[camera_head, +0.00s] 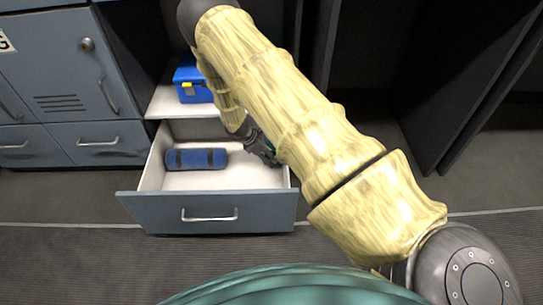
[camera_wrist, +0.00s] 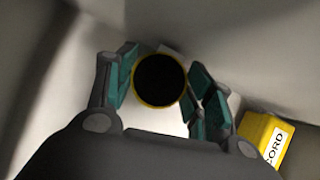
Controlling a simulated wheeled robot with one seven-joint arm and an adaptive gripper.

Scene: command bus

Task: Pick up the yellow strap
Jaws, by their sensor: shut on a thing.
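A round thing with a thin yellow rim and a black middle shows in the wrist view, and I take it for the yellow strap (camera_wrist: 160,103) seen end-on. My gripper (camera_wrist: 163,72) has its green-padded fingers on either side of it and is shut on it. In the head view my gripper (camera_head: 262,150) is low at the right inner side of the open drawer (camera_head: 160,208). The yellow strap is hidden there by my arm and gripper.
A blue roll with dark bands (camera_head: 196,159) lies at the drawer's left. A blue box with a yellow latch (camera_head: 193,88) stands on the white shelf behind. A yellow block with lettering (camera_wrist: 266,137) is right of my gripper. Grey cabinets (camera_head: 70,75) stand left.

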